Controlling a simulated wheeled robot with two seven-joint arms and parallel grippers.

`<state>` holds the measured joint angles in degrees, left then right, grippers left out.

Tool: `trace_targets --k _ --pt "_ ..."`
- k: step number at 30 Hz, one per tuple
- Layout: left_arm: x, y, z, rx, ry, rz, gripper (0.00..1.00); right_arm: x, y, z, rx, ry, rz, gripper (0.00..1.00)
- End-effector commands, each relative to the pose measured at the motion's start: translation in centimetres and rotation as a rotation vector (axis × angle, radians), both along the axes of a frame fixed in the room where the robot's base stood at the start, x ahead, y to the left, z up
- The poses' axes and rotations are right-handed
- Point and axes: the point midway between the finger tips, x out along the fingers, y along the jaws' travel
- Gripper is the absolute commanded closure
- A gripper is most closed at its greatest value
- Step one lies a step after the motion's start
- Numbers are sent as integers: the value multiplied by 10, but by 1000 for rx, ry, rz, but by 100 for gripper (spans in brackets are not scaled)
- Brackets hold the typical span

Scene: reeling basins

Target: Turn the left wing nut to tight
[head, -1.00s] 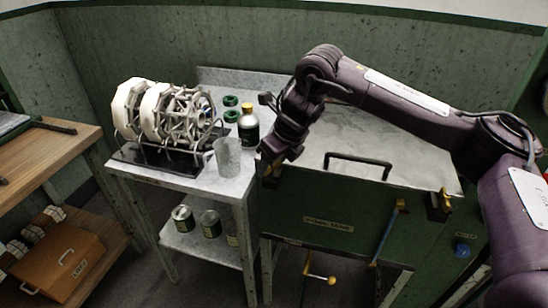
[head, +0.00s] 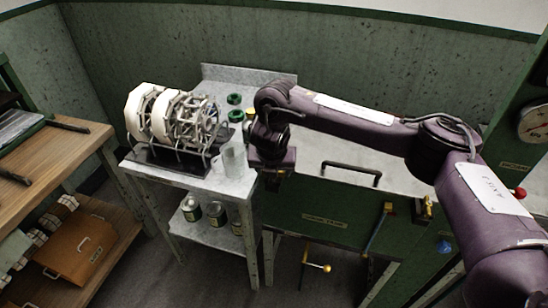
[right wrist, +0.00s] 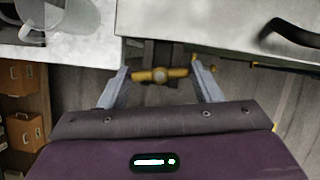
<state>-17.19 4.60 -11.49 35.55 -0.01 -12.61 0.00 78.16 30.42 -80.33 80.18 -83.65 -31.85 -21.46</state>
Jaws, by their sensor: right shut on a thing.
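The left wing nut (right wrist: 160,75) is a brass-coloured bar with a round centre, on a dark clamp at the tank's front edge. It lies roughly level across the right wrist view. My right gripper (right wrist: 161,71) is shut on it, one grey finger at each end. In the head view my right gripper (head: 270,166) is at the left front corner of the green tank (head: 330,200) and hides the left wing nut. Another brass fitting (head: 428,207) shows at the tank's right front. My left gripper is not in view.
The tank's lid has a black handle (head: 351,170). A side table (head: 190,176) at left holds a white reeling machine (head: 170,118), a clear beaker (head: 233,161) and green-topped items. A yellow-ended valve handle (head: 316,266) sticks out below the tank.

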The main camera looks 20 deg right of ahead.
Motion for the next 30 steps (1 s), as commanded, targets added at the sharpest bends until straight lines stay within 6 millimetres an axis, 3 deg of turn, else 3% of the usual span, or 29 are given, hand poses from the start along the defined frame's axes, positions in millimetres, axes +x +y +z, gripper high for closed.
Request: trace_targets --k 1,9,29,30 --pt "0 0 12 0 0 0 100 1 1 7 0 -1 -32 65" --pt "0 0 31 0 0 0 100 2 1 5 1 -4 -165 65" --pt "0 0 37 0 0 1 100 2 1 1 2 -4 -220 65" --pt "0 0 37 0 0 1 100 2 1 1 2 -4 -220 38"
